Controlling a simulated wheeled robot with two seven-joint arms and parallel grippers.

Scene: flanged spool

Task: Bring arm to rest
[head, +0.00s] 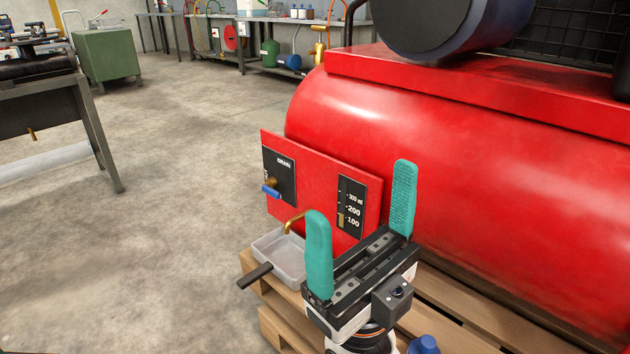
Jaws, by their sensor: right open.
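My right gripper (361,224) comes up from the bottom of the head view. Its two teal fingers stand wide apart with nothing between them. It is in front of the red tank (460,150) and its red panel (325,180). The panel carries a drain label with a blue-handled valve (271,189) and a level scale (351,208) marked 100, 200 and 300 ml. A brass spout (293,222) sticks out over a grey tray (280,257) with a dark handle, left of the gripper. My left gripper is not in view.
The tank rests on a wooden pallet (460,300). A dark cylinder sits on top of it (430,25). A blue knob (424,345) shows at the bottom edge. A metal table (95,130) stands at left, a green cabinet (108,55) behind it. Concrete floor between is clear.

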